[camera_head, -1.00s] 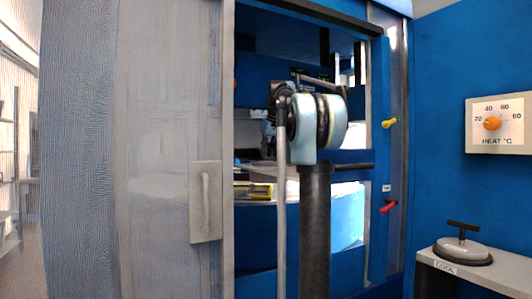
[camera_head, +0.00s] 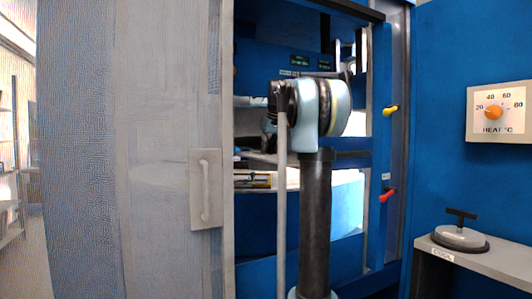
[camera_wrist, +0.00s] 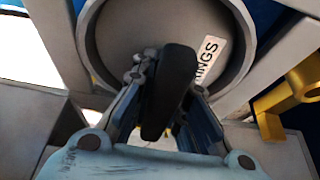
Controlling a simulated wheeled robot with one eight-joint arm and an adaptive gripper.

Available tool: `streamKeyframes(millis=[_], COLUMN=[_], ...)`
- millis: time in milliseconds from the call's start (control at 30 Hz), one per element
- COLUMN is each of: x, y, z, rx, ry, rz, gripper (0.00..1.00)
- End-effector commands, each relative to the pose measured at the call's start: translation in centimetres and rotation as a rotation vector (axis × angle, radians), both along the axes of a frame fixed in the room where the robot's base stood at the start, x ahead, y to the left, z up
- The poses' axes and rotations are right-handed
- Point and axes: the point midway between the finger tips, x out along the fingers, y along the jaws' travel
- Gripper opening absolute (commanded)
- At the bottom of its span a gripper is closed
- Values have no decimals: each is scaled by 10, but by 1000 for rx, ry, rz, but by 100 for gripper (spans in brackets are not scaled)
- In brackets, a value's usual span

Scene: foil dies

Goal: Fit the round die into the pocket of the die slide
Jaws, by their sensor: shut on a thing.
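My gripper (camera_wrist: 172,82) is shut on a black bar handle (camera_wrist: 166,100) in the wrist view. Behind the handle is a flat grey round face (camera_wrist: 125,28) with a white label that reads "INGS" at its visible end; it appears to be the round die. A round grey rim (camera_wrist: 243,82) surrounds this face, likely the pocket of the die slide. I cannot tell whether the die is seated or still stands proud. In the head view my arm reaches into the blue machine and hides the gripper and die.
A grey disc with a black T-handle (camera_head: 460,238) rests on a shelf (camera_head: 488,262) labelled "COOL" at right. A heat dial (camera_head: 494,112), a yellow lever (camera_head: 390,110) and a red lever (camera_head: 388,195) are nearby. A grey door (camera_head: 165,120) borders the opening. A yellow bracket (camera_wrist: 292,92) lies close right.

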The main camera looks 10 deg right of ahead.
Motion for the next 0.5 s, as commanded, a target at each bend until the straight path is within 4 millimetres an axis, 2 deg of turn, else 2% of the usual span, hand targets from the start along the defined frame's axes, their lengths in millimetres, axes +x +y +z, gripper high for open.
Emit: streamKeyframes(millis=[300,333,400,433,500], x=[0,1,1,0,0], y=[1,1,1,1,1], z=[-4,-5,-5,-5,-5], rx=[0,0,0,1,0], ry=[-1,0,0,0,0], rz=[1,1,1,1,2], gripper=[0,16,32,35,35])
